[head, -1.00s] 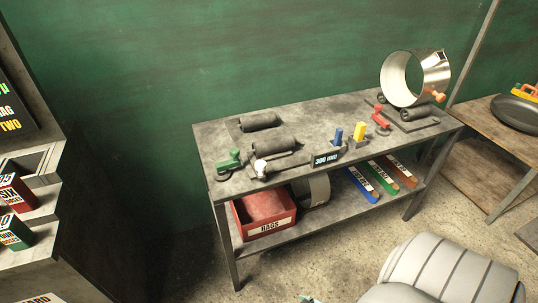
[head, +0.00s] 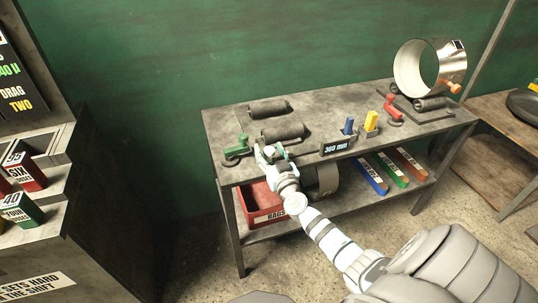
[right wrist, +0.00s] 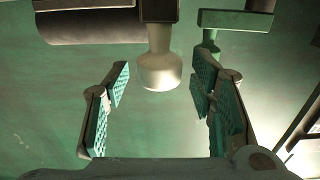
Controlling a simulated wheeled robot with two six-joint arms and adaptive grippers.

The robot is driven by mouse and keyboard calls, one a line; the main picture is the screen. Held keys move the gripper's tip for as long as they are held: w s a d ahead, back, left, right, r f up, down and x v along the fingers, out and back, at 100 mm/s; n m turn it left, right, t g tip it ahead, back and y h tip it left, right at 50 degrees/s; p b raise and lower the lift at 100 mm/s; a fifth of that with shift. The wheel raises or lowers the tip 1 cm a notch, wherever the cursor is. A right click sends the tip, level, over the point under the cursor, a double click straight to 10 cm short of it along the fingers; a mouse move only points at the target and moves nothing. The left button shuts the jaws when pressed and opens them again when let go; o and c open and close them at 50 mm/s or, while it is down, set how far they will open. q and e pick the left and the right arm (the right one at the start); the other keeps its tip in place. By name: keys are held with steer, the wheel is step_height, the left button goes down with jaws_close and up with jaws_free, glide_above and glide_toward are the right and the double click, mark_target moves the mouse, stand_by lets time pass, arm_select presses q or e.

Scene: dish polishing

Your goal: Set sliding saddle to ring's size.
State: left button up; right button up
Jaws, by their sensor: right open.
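The shiny metal ring (head: 430,66) stands on rollers at the right end of the grey bench. Two dark rollers, a back one (head: 267,107) and a front one (head: 283,130), lie at the left end; I take the front one as part of the sliding saddle. A pale knob (right wrist: 160,70) on a stem shows in the right wrist view, between or just beyond my fingertips; I cannot tell if it touches them. My right gripper (head: 270,153) is open at the bench's front edge and hides the knob in the head view. My left gripper is out of view.
A display (head: 337,146) reading 360 mm stands at the front edge, near blue (head: 348,126) and yellow (head: 371,121) blocks. A green clamp-like part (head: 238,147) is left of my gripper, a red one (head: 393,107) near the ring. A red rag bin (head: 262,203) sits below.

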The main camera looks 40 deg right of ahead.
steer(key=shift+w+d, duration=0.15)
steer(key=shift+w, duration=0.25)
steer(key=shift+r, duration=0.1)
jaws_close()
steer(key=shift+b+x, duration=0.55)
steer(key=shift+x, duration=0.95)
jaws_free()
steer(key=v, duration=1.2)
